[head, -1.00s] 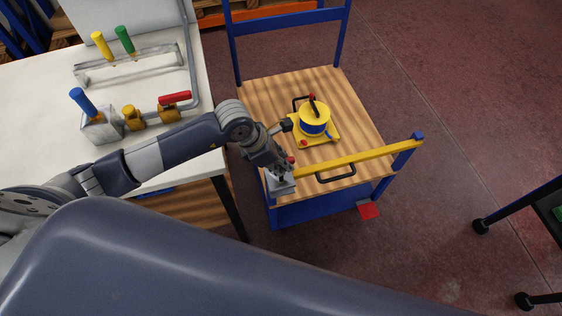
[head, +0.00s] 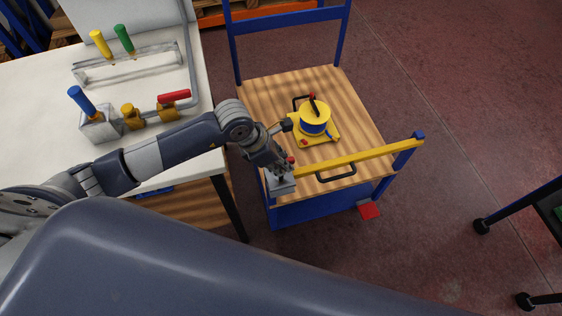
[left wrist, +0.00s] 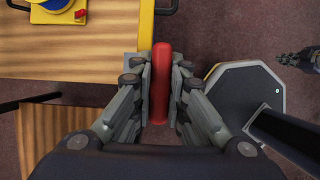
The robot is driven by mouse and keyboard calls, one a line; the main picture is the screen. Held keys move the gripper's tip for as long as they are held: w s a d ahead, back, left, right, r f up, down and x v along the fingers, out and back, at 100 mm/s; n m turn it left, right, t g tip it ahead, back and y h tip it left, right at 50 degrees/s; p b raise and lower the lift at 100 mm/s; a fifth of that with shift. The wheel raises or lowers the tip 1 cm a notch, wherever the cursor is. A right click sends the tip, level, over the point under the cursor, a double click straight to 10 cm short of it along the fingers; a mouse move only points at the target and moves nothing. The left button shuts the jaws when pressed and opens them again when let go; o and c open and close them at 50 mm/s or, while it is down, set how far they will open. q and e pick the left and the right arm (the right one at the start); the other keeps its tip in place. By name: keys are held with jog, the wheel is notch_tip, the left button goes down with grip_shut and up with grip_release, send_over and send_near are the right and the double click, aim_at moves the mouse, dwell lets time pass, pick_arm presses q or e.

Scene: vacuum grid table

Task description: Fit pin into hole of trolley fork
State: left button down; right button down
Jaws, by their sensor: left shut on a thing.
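The pin shows as a red handle (left wrist: 160,85) in the left wrist view, upright in the picture. My left gripper (left wrist: 161,70) is shut on it, one finger on each side. In the head view my left gripper (head: 284,171) is at the left end of the trolley's yellow bar (head: 345,160), just above a grey bracket (head: 281,188), which looks like the fork. The fingers hide the pin's lower end and the hole, so I cannot tell whether the pin is in it.
The trolley's wooden deck (head: 262,97) carries a yellow and blue vacuum device (head: 315,118). A white table (head: 40,130) with coloured-handled valves stands at the left. A black cart frame (head: 520,205) is at the far right. Red floor lies open between.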

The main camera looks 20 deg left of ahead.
pick_arm(q)
jog(key=shift+f+b, duration=2.75)
jog(key=shift+f, duration=0.3)
jog(key=c, duration=1.5)
grip_release()
jog(key=shift+r, duration=0.1)
jog(key=v, duration=1.2)
jog(key=shift+s, duration=0.1)
